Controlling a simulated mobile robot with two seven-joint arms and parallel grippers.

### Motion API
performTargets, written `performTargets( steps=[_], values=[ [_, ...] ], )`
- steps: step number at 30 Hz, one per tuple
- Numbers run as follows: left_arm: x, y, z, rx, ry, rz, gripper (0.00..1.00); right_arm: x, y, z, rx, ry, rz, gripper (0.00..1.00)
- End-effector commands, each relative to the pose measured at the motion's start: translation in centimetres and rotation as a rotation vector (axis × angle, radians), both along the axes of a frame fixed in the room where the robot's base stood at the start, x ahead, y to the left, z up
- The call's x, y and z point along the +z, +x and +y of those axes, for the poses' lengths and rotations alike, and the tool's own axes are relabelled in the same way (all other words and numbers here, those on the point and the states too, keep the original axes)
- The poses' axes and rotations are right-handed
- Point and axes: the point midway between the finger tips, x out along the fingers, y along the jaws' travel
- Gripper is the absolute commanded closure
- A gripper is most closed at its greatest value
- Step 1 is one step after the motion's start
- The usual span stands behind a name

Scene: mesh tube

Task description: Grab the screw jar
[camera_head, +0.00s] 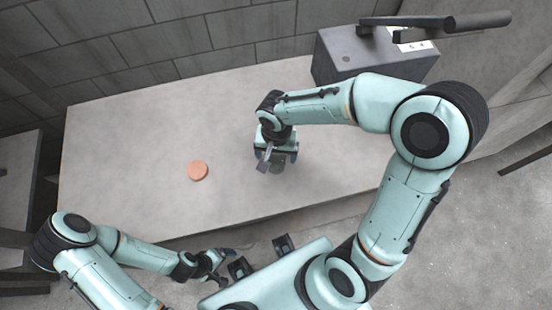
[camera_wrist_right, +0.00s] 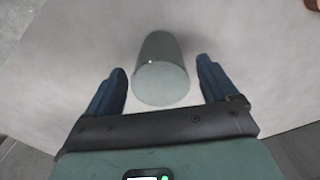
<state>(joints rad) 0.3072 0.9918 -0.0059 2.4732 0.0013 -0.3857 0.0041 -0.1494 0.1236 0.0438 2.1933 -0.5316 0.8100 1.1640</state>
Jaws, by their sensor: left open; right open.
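In the right wrist view a grey-green cylindrical jar (camera_wrist_right: 161,82) stands on the pale table, between and just beyond the two blue fingertips. I take it to be the screw jar. My right gripper (camera_wrist_right: 163,88) is open around the jar's near side, with a gap on both sides. In the head view my right gripper (camera_head: 276,162) is over the middle of the table, and the jar is mostly hidden beneath it. My left gripper (camera_head: 222,262) is open and empty, off the table's front edge at the lower left.
An orange-pink round disc (camera_head: 198,171) lies on the table (camera_head: 130,130) left of my right gripper. A dark grey box-like machine (camera_head: 350,52) with a handle stands at the table's back right. The table's left part is otherwise clear.

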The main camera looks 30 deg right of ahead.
Motion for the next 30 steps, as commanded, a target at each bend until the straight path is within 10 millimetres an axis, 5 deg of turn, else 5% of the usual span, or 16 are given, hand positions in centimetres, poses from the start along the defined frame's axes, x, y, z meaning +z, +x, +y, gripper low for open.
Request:
performTargets(
  steps=[11, 16, 17, 30],
  values=[
    [-0.2, -0.1, 0.0, 0.0, 0.0, 0.001, 0.09, -1.5, 0.0, 0.1, 0.001, 0.001, -0.001, 0.13],
    [-0.2, -0.1, 0.0, 0.0, 0.0, 0.001, 0.09, -1.5, 0.0, 0.1, 0.001, 0.001, -0.001, 0.65],
    [-0.2, -0.1, 0.0, 0.0, 0.0, 0.001, 0.09, -1.5, 0.0, 0.1, 0.001, 0.001, -0.001, 0.7],
    [0.0, 0.0, 0.0, 0.0, 0.0, 0.0, 0.09, -0.5, 0.1, 0.1, 0.0, 0.001, -0.005, 0.7]
  ],
)
